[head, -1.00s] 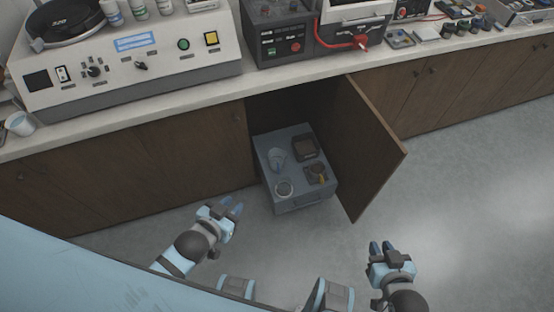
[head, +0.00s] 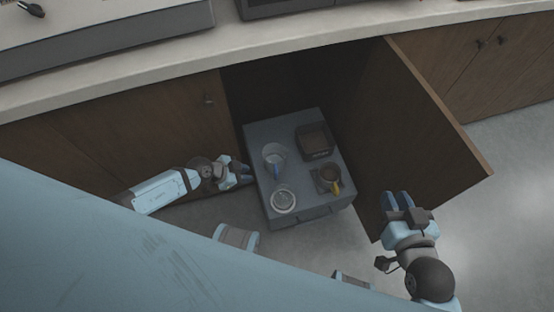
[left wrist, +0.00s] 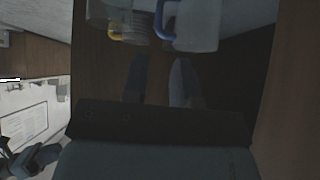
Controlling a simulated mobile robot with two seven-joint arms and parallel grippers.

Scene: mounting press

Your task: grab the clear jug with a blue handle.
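The clear jug (head: 271,153) with a blue handle (head: 276,171) stands upright on a grey drawer unit pulled out of the open cupboard. Its handle faces the front. My left gripper (head: 249,172) is open and empty at the left edge of the unit, to the left of the jug and apart from it. In the left wrist view the jug (left wrist: 200,28) is at the top, beyond my two parted, dark fingers (left wrist: 158,80). My right gripper (head: 398,200) is open and empty, to the right of the unit near the cupboard door.
The grey unit (head: 262,127) also holds a brown mug (head: 330,174) with a yellow handle, a dark square box (head: 315,141) and a round pale vessel (head: 284,201). The open cupboard door (head: 415,125) stands on the right. The counter (head: 120,90) overhangs above.

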